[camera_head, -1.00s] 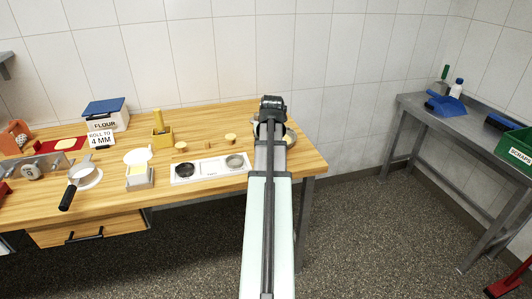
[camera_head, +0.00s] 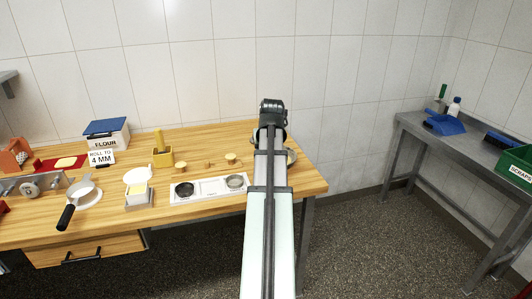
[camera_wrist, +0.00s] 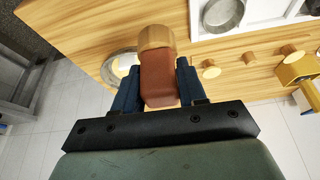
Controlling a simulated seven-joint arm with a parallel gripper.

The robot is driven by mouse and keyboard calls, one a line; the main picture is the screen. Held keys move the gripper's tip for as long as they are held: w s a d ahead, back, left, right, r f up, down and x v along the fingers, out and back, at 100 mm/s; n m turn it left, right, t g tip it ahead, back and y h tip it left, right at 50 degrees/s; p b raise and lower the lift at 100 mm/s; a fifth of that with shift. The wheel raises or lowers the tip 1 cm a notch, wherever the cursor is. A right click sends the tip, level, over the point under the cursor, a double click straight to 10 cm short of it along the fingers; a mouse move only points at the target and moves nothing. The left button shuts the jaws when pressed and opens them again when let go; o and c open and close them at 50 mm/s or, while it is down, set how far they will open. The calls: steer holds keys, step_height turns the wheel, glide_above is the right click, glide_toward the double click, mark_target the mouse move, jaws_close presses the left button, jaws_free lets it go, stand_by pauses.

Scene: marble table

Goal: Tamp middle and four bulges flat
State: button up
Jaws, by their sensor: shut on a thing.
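My gripper (camera_wrist: 158,85) is shut on a tool with a reddish-brown grip (camera_wrist: 158,80) and a round wooden end (camera_wrist: 154,38). In the wrist view a round metal dish (camera_wrist: 108,70) with something pale in it lies on the table beyond and left of the tool, partly hidden by it. Whether the tool touches the dish I cannot tell. In the head view my arm covers the gripper and most of that dish (camera_head: 292,156), at the table's right end. The middle and the bulges cannot be made out.
Several small round wooden pieces (camera_head: 181,166) stand left of my arm, behind a white tray (camera_head: 210,194) with two round wells. A yellow holder (camera_head: 162,158), a flour box (camera_head: 106,133) and a black-handled pan (camera_head: 84,193) are further left. A steel side table (camera_head: 420,125) stands right.

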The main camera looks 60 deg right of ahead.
jaws_close()
steer(key=shift+s+d+f, duration=0.15)
steer(key=shift+s+d, duration=0.05)
steer(key=shift+s, duration=0.15)
steer(key=w+d+n, duration=0.2)
steer(key=w+d, duration=0.1)
steer(key=d, duration=0.5)
steer(key=w+d+n+t+y, duration=0.1)
steer(key=w+d+n, duration=0.1)
steer(key=d, duration=0.7)
steer(key=shift+w+d+f, duration=0.3)
steer(key=shift+w+f, duration=0.1)
steer(key=shift+w, duration=0.1)
